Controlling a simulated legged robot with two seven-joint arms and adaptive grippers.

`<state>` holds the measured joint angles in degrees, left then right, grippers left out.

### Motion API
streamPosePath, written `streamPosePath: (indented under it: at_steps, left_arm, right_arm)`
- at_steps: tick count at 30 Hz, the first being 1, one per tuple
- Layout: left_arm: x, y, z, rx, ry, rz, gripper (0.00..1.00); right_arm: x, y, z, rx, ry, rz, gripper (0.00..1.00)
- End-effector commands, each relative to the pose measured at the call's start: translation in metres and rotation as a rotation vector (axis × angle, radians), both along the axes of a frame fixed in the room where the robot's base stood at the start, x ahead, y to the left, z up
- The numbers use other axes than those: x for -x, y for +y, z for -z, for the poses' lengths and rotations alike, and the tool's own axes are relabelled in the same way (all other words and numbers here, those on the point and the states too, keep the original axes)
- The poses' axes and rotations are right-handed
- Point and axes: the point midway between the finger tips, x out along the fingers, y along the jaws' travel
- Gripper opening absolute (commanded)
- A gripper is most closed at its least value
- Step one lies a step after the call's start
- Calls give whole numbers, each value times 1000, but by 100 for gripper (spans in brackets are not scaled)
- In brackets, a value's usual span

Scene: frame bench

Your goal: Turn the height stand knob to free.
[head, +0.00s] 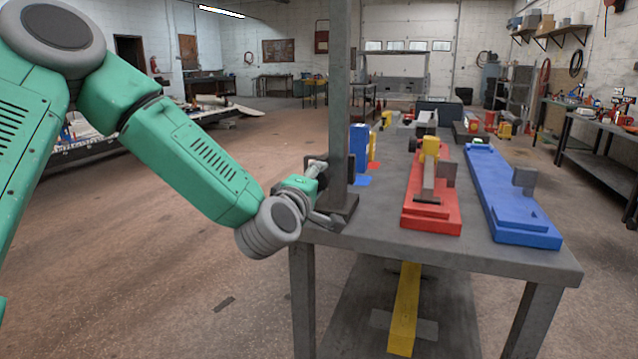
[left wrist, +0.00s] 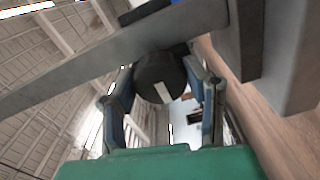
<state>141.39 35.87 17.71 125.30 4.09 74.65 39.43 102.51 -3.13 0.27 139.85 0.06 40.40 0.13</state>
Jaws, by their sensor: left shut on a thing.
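The height stand is a grey upright post (head: 340,90) at the near left corner of the bench, with a dark foot below. My left gripper (head: 318,178) is beside the lower part of the post, coming in from the left. In the left wrist view, its two fingers stand on either side of a round black knob (left wrist: 158,72) with a white mark on its face. The gripper is shut on the knob. In the head view, I cannot make out the knob clearly behind the gripper. My right gripper is not in view.
The grey bench (head: 385,235) carries a red fixture (head: 432,221) with a yellow block and a blue fixture (head: 520,226). A blue upright block (head: 357,147) stands just behind the post. Open floor lies left of the bench.

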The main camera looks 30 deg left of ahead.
Motion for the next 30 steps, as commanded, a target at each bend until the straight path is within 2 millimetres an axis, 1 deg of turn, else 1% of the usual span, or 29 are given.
streamPosePath:
  at_steps: [1,11,12,13,14,23,26,30]
  left_arm:
    - [1,3,2,6,3,-8,12]
    - [1,3,3,7,5,-7,12]
    - [1,3,3,7,5,-7,48]
    - [1,3,3,7,5,-7,58]
    - [1,3,3,7,5,-7,61]
    - [1,1,2,5,4,-2,61]
    - [8,-2,2,5,5,-1,61]
    - [30,-6,2,6,5,-1,61]
  right_arm:
    - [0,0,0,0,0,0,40]
    - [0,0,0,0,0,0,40]
    - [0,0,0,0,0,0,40]
    - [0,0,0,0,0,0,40]
    - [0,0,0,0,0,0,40]
    - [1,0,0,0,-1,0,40]
    - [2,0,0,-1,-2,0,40]
    - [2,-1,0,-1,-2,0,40]
